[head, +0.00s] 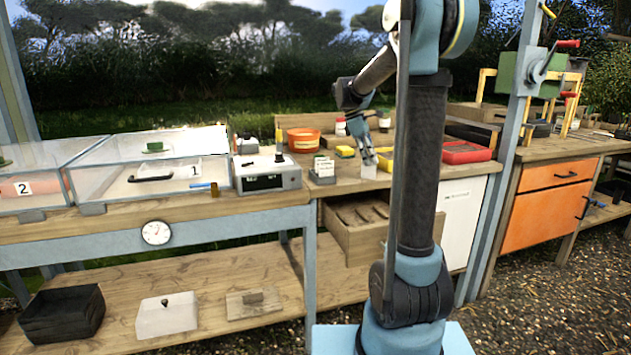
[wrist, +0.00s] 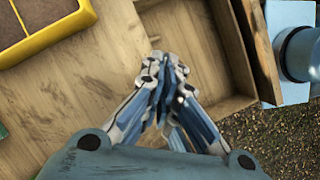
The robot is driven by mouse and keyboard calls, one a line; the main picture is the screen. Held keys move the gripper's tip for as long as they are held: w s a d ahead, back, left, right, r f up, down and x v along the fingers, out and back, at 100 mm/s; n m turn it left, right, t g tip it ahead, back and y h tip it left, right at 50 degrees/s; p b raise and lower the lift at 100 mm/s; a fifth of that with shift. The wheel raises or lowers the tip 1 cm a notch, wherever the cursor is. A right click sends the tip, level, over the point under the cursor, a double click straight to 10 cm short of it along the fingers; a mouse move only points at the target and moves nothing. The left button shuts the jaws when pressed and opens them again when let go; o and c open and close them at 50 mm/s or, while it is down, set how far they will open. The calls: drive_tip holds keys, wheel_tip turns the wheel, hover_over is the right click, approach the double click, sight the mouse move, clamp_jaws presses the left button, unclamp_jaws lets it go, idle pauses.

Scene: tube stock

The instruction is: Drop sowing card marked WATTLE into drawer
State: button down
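My gripper (head: 369,160) is above the bench's front part, with its fingers pointing down and close together. A small pale card (head: 369,172) shows at its fingertips; no word on it can be read. In the wrist view the fingers of my gripper (wrist: 168,68) nearly meet, and the card cannot be made out clearly. The wooden drawer (head: 350,237) is pulled out under the bench, with dividers inside. In the wrist view the open drawer (wrist: 240,102) lies below and to the right of the fingertips. My arm hides its right part in the head view.
A small holder with pale cards (head: 322,172) stands beside a grey instrument (head: 266,174). A red tray (head: 465,152), an orange pot (head: 302,140) and a yellow tray (wrist: 45,48) are on the bench. A white cabinet (head: 462,215) stands right of the drawer.

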drive_tip(key=c, duration=2.3)
unclamp_jaws()
drive_tip(key=shift+f, duration=0.15)
drive_tip(key=o, duration=0.6)
drive_tip(key=v, duration=1.2)
drive_tip(key=s+d+f+m+t+y, duration=0.1)
drive_tip(key=s+d+f+m, duration=0.15)
drive_tip(key=s, duration=0.45)
drive_tip(key=s+d+f+m+y, duration=0.1)
drive_tip(key=s+f+m, duration=0.1)
drive_tip(key=s+f, duration=0.35)
drive_tip(key=s+d+f+m+t, duration=0.1)
drive_tip(key=s+f+m, duration=0.15)
drive_tip(key=s, duration=0.65)
drive_tip(key=s+f+m, duration=0.2)
drive_tip(key=s+f, duration=0.3)
drive_tip(key=f, duration=0.1)
drive_tip(key=s+f+m+t+y, duration=0.1)
drive_tip(key=s+f+m, duration=0.1)
drive_tip(key=s+f, duration=0.2)
drive_tip(key=s+f+m+y, duration=0.1)
drive_tip(key=s+f+m, duration=0.2)
drive_tip(key=s+f, duration=0.2)
drive_tip(key=shift+s+f+t, duration=0.15)
drive_tip(key=shift+s+f, duration=0.05)
drive_tip(key=shift+f, duration=0.55)
drive_tip(key=shift+s+f+t, duration=0.15)
drive_tip(key=shift+f, duration=0.55)
